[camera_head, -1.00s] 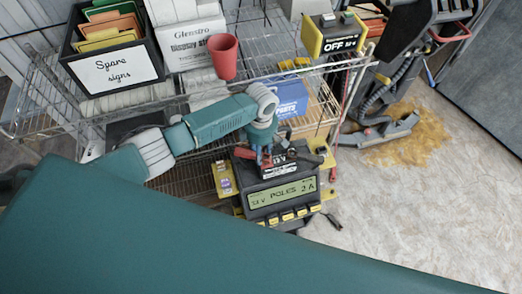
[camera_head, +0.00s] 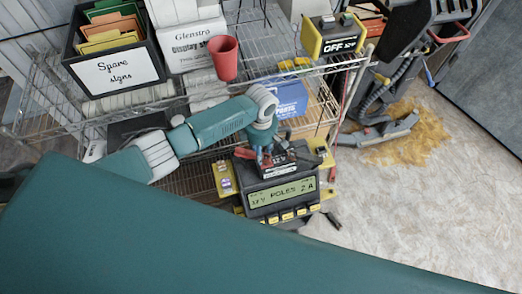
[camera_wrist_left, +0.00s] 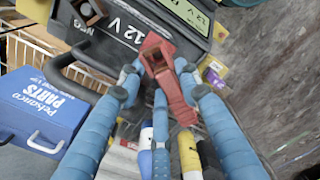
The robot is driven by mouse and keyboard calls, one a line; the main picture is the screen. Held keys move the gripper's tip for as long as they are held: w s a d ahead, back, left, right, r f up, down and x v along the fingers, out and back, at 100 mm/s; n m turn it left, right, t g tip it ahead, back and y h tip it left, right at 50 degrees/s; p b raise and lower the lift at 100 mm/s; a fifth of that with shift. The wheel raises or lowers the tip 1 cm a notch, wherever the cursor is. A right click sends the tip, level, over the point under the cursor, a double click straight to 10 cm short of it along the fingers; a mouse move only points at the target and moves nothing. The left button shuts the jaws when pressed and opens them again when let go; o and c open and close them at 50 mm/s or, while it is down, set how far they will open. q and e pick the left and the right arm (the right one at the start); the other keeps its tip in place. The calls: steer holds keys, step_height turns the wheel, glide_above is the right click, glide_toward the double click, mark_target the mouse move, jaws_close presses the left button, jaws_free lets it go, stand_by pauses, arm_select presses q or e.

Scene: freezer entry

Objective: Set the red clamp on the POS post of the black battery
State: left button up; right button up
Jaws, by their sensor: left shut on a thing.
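The black battery (camera_head: 298,165) sits on the wire rack behind the charger. Its "12 V" and "NEG" markings show in the left wrist view (camera_wrist_left: 125,28), with a brownish metal piece (camera_wrist_left: 88,12) near "NEG". My left gripper (camera_head: 264,158) is over the battery's left part. In the wrist view its blue fingers (camera_wrist_left: 158,88) are shut on the red clamp (camera_wrist_left: 170,75), whose jaw end lies close to the battery's edge. Whether the clamp touches a post cannot be told; the POS marking is hidden. My right gripper is not in view.
A blue parts box (camera_head: 290,98) is behind on the rack. A red cup (camera_head: 223,58) and a spare-signs box (camera_head: 115,65) stand on the upper shelf.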

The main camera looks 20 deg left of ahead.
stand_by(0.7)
arm_select(q)
steer(key=shift+p, duration=0.35)
steer(key=shift+f, duration=0.3)
steer(key=shift+f+b, duration=0.65)
steer(key=shift+f, duration=0.5)
steer(key=o, duration=1.4)
steer(key=shift+r, duration=0.1)
step_height(320, 180, up, 12)
